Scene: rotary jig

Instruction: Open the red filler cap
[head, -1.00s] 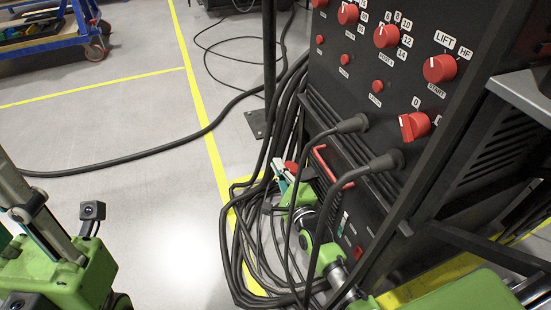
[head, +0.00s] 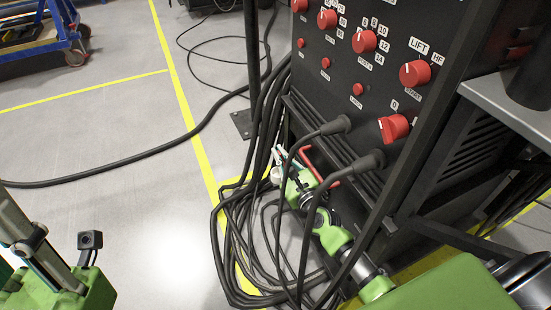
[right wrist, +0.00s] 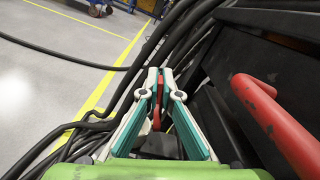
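My right gripper (head: 283,160) reaches down beside the lower left of the black machine, among the cables. In the right wrist view its two fingers (right wrist: 160,82) come close together with a narrow red piece, seemingly the red filler cap (right wrist: 158,92), between them. In the head view that red piece is hidden by the fingers. A small white round part (head: 276,175) shows just below the fingers; it cannot be told what it joins to. My left arm shows at the lower left, but its fingers are outside the picture.
A red bar handle (head: 320,172) on the machine sits close right of my right gripper and also shows in the right wrist view (right wrist: 280,122). Thick black cables (head: 235,245) surround the gripper. A black post (head: 252,70) stands behind. Open floor lies left.

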